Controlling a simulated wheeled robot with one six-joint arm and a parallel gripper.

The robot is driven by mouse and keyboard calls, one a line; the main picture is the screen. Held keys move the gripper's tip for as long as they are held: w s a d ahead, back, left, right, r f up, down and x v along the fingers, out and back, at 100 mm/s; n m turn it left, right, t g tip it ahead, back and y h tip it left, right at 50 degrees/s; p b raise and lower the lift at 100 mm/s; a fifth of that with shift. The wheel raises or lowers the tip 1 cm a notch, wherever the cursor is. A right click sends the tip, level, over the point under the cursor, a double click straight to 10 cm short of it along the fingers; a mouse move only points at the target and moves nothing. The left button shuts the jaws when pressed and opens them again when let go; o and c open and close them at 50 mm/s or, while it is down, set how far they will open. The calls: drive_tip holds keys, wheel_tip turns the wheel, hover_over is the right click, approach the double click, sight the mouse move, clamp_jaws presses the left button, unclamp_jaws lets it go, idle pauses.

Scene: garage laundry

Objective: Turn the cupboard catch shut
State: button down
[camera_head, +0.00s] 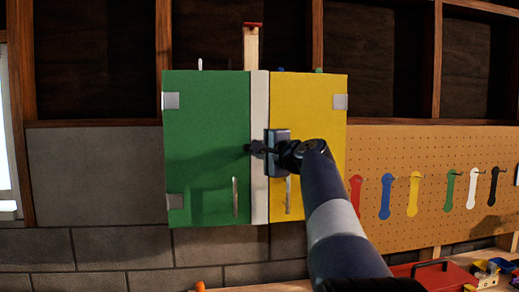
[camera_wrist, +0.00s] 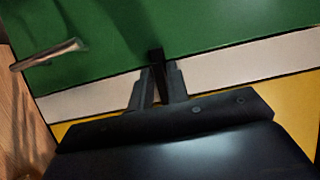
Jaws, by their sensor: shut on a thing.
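The cupboard has a green left door (camera_head: 205,120) and a yellow right door (camera_head: 310,100), both lying flat in the front, with a pale strip (camera_head: 260,200) between them. My gripper (camera_head: 258,147) is in front of the strip at about mid-height. In the wrist view my gripper (camera_wrist: 158,78) is shut on the small dark catch (camera_wrist: 156,56), whose end sticks out beyond the fingertips over the green door's edge. In the head view the gripper hides most of the catch. Its pivot is hidden.
Metal handles hang low on the green door (camera_head: 235,197) and the yellow door (camera_head: 288,195). A pegboard (camera_head: 400,150) with several coloured tools is at the right. A red toolbox (camera_head: 435,275) stands on the bench below. The space left of the cupboard is clear.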

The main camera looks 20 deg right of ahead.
drive_tip(key=shift+f, duration=0.1)
drive_tip(key=c, duration=1.5)
unclamp_jaws()
drive_tip(key=s+b, duration=0.1)
drive_tip(key=s, duration=0.2)
drive_tip(key=s+b, duration=0.1)
drive_tip(key=s, duration=0.3)
drive_tip(key=s+d+b, duration=0.1)
drive_tip(key=s, duration=0.2)
drive_tip(key=shift+s+b, duration=0.35)
drive_tip(key=shift+b, duration=0.05)
